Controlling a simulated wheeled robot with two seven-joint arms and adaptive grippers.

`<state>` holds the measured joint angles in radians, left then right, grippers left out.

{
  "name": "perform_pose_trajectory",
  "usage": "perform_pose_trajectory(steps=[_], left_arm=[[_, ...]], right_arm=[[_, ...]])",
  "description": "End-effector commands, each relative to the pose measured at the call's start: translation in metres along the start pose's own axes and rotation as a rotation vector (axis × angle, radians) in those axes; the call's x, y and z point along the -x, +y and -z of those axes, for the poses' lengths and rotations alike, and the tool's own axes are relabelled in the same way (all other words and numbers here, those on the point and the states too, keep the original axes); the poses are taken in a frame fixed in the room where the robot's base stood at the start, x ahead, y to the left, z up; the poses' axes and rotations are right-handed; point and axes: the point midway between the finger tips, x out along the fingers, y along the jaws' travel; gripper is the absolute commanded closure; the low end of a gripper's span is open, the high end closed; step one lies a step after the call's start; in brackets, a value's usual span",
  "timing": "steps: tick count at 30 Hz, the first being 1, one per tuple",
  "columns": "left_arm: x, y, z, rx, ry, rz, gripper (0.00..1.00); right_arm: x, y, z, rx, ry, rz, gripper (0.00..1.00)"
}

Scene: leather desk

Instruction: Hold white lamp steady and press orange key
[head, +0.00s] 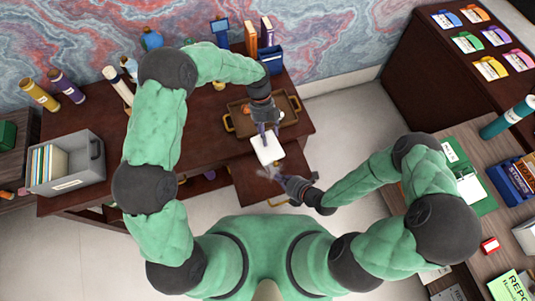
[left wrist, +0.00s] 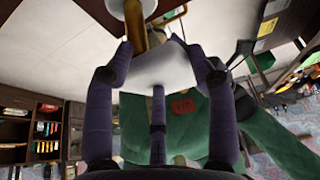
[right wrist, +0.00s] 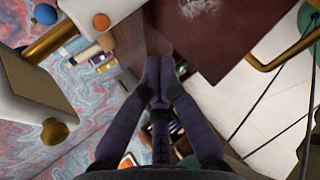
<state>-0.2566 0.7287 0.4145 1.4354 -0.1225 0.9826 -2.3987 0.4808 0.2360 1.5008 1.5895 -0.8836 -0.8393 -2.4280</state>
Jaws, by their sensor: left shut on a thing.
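The white lamp (head: 268,151) shows in the head view as a pale square below my left gripper (head: 264,134), in front of the desk's tray. In the left wrist view its white shade (left wrist: 160,72) sits between the gripper's purple fingers, with a brass stem (left wrist: 135,22) beyond. My left gripper is shut on it. In the right wrist view the lamp's white body (right wrist: 30,95) is at the left, and a round orange key (right wrist: 101,22) shows on a white part at the top. My right gripper (right wrist: 156,72) has its fingertips together, empty, below and right of the lamp, apart from the key.
A brown tray (head: 238,121) with brass handles lies on the dark desk (head: 200,140). A grey bin (head: 65,168) with files, bottles and books stand along the desk. A pulled-out drawer (head: 250,188) is under the lamp. Side desk at right holds books and a teal bottle (head: 508,118).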

Motion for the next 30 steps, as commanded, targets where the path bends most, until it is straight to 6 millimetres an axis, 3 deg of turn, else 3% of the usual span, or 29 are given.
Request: perform_pose_trajectory(steps=[1,15,30], left_arm=[[-0.008,0.002,0.000,-0.002,0.004,-0.007,0.96],[-0.008,0.002,0.000,-0.002,0.004,-0.007,0.97],[-0.008,0.002,0.000,-0.002,0.004,-0.007,0.97]], right_arm=[[-0.006,0.003,-0.003,0.005,0.002,-0.002,1.00],[-0.042,0.029,-0.030,0.001,0.000,0.000,1.00],[-0.048,0.033,-0.034,0.000,-0.001,0.000,1.00]])
